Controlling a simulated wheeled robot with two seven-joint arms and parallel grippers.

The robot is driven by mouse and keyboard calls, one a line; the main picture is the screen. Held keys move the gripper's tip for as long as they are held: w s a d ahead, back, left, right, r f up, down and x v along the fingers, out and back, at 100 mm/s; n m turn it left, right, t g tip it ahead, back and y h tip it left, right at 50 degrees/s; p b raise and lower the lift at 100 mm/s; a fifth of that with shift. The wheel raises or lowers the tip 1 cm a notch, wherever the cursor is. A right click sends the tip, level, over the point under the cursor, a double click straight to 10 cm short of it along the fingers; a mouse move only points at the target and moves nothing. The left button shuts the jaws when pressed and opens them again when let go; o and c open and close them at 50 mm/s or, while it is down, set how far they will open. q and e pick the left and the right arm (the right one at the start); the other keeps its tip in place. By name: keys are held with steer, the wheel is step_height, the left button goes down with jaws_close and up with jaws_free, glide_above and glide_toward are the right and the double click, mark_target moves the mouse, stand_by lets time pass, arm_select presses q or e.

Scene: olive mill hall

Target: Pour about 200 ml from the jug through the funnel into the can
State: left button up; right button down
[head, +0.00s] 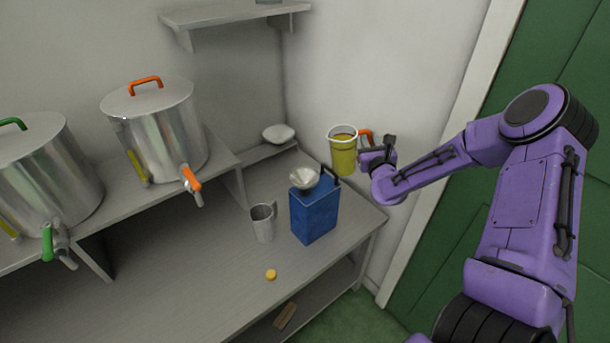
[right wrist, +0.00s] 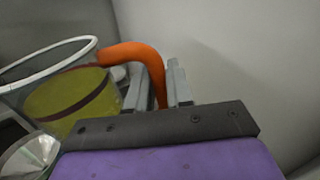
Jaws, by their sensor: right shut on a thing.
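The clear jug (head: 343,153) has a white rim, an orange handle and yellow-green liquid inside. My right gripper (head: 367,151) is shut on the orange handle and holds the jug in the air, close to upright, behind and right of the can. The right wrist view shows the jug (right wrist: 72,100) and the handle (right wrist: 148,62) between the fingers (right wrist: 165,85). The blue can (head: 315,214) stands on the bench. The metal funnel (head: 304,179) sits on top of the can; its spout is hidden. The funnel (right wrist: 30,158) also shows low in the right wrist view. My left gripper is out of view.
A grey metal mug (head: 263,222) stands left of the can, and a yellow cap (head: 271,274) lies in front. A white bowl (head: 278,133) is at the back. Two steel tanks with taps, one orange-handled (head: 160,125), one green-handled (head: 40,175), stand on a raised shelf at left.

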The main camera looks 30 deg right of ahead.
mark_target(358, 132)
steer(key=shift+a+r+n, duration=0.2)
steer(key=shift+r+n, duration=0.1)
steer(key=shift+r, duration=0.05)
steer(key=shift+w+a+r+n, duration=0.4)
steer(key=shift+n, duration=0.3)
steer(key=shift+a+r+n+t, duration=0.1)
steer(key=shift+r+n+t, duration=0.15)
steer(key=shift+n+t, duration=0.05)
steer(key=shift+s+a+r+n+b, duration=0.1)
steer(key=shift+a+r+n+b, duration=0.25)
steer(key=shift+a+n+b, duration=0.15)
steer(key=shift+a+r, duration=0.1)
steer(key=shift+a, duration=0.05)
steer(key=shift+w+a+r+n, duration=0.1)
steer(key=shift+w+a+n, duration=0.05)
steer(key=shift+w+n, duration=0.3)
steer(key=shift+s+a+r, duration=0.1)
steer(key=shift+s+r, duration=0.05)
steer(key=shift+s, duration=0.15)
steer(key=shift+w+a+n, duration=0.2)
steer(key=shift+w+n, duration=0.05)
steer(key=shift+n, duration=0.1)
steer(key=shift+t, duration=0.3)
